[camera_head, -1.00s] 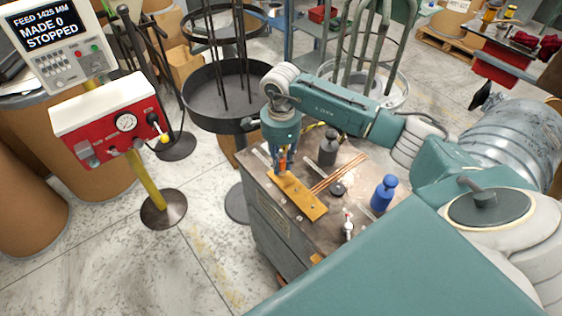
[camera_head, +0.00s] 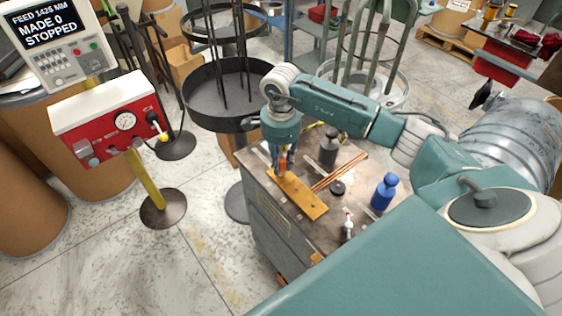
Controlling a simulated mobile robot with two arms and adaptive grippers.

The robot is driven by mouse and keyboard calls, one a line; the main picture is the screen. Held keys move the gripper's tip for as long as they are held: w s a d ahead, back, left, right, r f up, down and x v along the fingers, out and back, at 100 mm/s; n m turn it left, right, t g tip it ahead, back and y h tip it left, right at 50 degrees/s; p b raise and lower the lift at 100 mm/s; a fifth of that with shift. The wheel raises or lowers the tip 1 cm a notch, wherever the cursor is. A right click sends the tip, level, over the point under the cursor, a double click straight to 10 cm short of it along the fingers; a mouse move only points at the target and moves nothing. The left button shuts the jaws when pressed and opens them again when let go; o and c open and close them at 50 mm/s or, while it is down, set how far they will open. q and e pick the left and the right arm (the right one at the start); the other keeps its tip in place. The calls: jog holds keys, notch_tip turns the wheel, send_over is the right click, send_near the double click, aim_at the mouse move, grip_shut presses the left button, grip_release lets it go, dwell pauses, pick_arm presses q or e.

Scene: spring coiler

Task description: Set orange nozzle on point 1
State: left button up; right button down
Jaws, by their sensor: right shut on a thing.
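My right gripper (camera_head: 283,160) points straight down over the left part of the workbench. It is shut on the orange nozzle (camera_head: 282,170), a small upright orange piece between its fingertips. The nozzle is at the left end of a yellow-orange plate (camera_head: 307,199) lying on the bench. I cannot tell whether the nozzle touches the plate. Small marks or holes show on the plate, but no point number can be read. My left gripper is not in view.
The bench top (camera_head: 303,231) also bears a dark bottle (camera_head: 329,151), a blue bottle (camera_head: 384,192), a small white bottle (camera_head: 347,225), a dark round cap (camera_head: 338,188) and copper rods (camera_head: 338,173). A red control box (camera_head: 106,122) stands at the left. A black round tray (camera_head: 212,90) stands behind the bench.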

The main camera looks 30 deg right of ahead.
jog(key=shift+f, duration=0.25)
jog(key=c, duration=1.4)
grip_release()
jog(key=shift+c, duration=0.2)
jog(key=shift+r, duration=0.1)
notch_tip(320, 180, up, 25)
jog(key=p, duration=0.8)
